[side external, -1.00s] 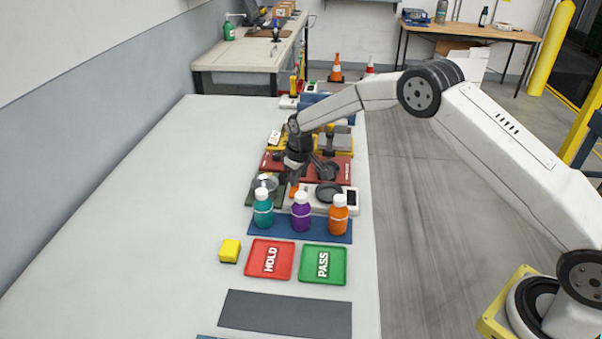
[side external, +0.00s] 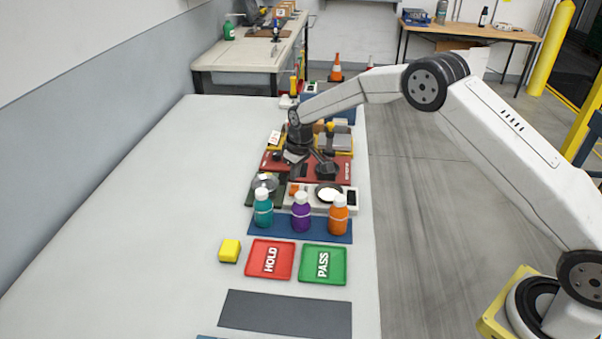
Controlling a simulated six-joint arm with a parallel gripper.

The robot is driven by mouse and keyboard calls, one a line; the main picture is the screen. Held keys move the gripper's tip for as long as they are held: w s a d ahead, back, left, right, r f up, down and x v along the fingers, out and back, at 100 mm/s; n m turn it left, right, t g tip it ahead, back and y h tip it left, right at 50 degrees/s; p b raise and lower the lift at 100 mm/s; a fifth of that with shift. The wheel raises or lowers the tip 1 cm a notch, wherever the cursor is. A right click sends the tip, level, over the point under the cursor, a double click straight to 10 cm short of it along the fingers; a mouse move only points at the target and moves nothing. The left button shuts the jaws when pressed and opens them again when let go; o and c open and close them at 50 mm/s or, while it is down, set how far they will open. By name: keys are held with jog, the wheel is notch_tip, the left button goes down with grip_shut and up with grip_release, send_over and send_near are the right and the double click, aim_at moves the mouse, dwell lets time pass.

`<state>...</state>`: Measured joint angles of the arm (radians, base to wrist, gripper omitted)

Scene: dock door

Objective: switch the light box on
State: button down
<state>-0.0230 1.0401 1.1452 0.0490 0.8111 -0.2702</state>
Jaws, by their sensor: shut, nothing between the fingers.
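The light box (side external: 350,206) is a white box behind the row of bottles. Its round panel (side external: 328,194) is bright white inside a dark rim. An orange switch (side external: 294,189) sits at its left end, small in this view. My gripper (side external: 292,172) is shut and empty. It is above and behind the switch, over the front part of the red board, and apart from the light box as far as I can tell. The fingertips are small and dark against the board.
Teal (side external: 263,212), purple (side external: 301,215) and orange (side external: 338,216) bottles stand on a blue mat in front of the light box. A metal-lidded item (side external: 265,183) is to its left. Red HOLD (side external: 269,260) and green PASS (side external: 323,264) trays lie nearer. The left tabletop is clear.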

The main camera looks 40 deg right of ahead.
aim_at(297, 188)
jog(key=shift+r, duration=2.3)
jog(key=shift+m, duration=0.9)
jog(key=s+r, duration=0.1)
jog(key=s, duration=0.4)
jog(key=s+d+r, duration=0.1)
jog(key=s+r, duration=0.1)
jog(key=s, duration=0.3)
jog(key=s+r, duration=0.2)
jog(key=s, duration=0.4)
jog(key=shift+d, duration=0.2)
jog(key=s+m, duration=0.1)
jog(key=s, duration=1.6)
jog(key=shift+d+f+t, duration=0.3)
jog(key=shift+f+t, duration=0.1)
jog(key=shift+f, duration=0.05)
